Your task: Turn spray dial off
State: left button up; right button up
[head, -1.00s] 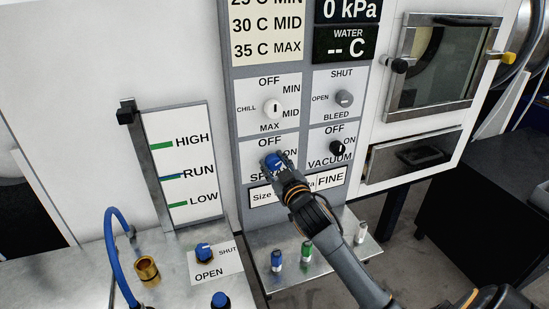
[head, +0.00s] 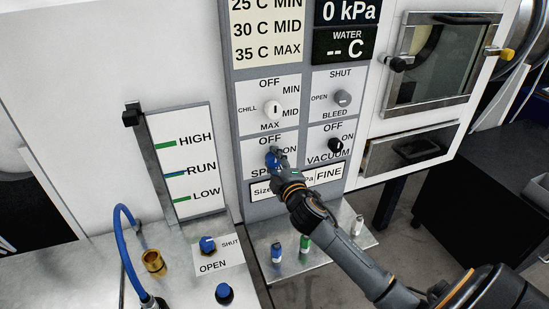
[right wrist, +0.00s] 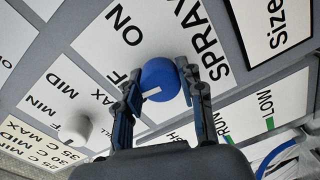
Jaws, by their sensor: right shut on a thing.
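The blue spray dial (right wrist: 160,78) is on the white SPRAY plate, with ON and a partly hidden OFF printed beside it. My right gripper (right wrist: 162,88) is shut on the dial, one finger on each side. The dial's white mark points to the lower left in the right wrist view, toward the finger by the OFF lettering. In the head view my right gripper (head: 274,160) covers most of the dial. My left gripper is not in view.
The white chill dial (head: 274,112) is above, with the grey bleed knob (head: 342,98) and black vacuum knob (head: 335,146) to the right. Small capped vials (head: 305,243) stand on the shelf below. A blue hose (head: 122,250) arches at the left.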

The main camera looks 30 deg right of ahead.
jog(key=shift+n, duration=0.8)
jog(key=o, duration=1.2)
jog(key=v, duration=1.2)
jog(key=shift+a, duration=0.1)
